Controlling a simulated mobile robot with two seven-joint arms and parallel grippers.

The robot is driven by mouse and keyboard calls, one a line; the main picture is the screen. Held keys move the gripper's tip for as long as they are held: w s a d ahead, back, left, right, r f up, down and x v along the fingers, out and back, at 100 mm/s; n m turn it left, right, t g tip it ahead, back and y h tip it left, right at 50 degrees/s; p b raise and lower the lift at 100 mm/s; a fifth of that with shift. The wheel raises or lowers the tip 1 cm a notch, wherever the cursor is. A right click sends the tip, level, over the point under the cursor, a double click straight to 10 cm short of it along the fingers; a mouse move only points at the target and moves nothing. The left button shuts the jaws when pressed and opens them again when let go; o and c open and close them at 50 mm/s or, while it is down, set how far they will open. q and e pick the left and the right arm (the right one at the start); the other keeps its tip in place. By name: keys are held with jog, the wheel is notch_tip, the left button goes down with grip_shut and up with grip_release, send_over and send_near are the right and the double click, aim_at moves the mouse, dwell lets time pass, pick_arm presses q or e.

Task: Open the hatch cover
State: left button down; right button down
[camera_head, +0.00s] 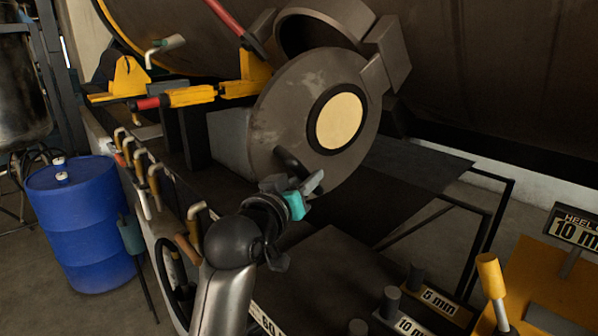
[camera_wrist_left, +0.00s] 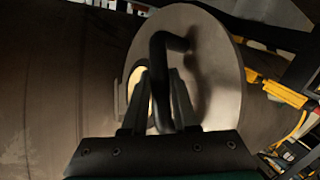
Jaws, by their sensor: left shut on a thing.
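The hatch cover (camera_head: 283,112) is a round grey disc with a cream centre in a dark ring. It stands swung away from the round opening's collar (camera_head: 300,22) on the big tank and stays joined to a hinge block (camera_head: 376,78) at its right. My left gripper (camera_head: 293,182) is at the cover's lower edge, shut on its dark bar handle (camera_head: 288,160). In the left wrist view the bent black handle (camera_wrist_left: 160,85) runs between the two fingers (camera_wrist_left: 161,105), with the cover (camera_wrist_left: 215,65) behind it. My right gripper is not in view.
A blue barrel (camera_head: 80,225) stands at the left. Yellow brackets (camera_head: 190,96) and a row of small levers (camera_head: 150,175) line the bench's left side. Short posts with minute labels (camera_head: 432,303) and a yellow-handled lever (camera_head: 490,275) are at the lower right.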

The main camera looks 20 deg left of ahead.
pick_arm(q)
jog(key=shift+s+d+r, duration=0.1)
jog(key=shift+d+r, duration=0.25)
jog(key=shift+r, duration=0.1)
jog(key=c, duration=1.1)
grip_release()
jog(key=shift+c, duration=0.2)
jog(key=o, duration=0.5)
jog(key=shift+d+f, duration=0.15)
jog(key=shift+d, duration=0.05)
jog(key=shift+c, duration=0.2)
jog(key=shift+a+f, duration=0.1)
jog(key=shift+a, duration=0.05)
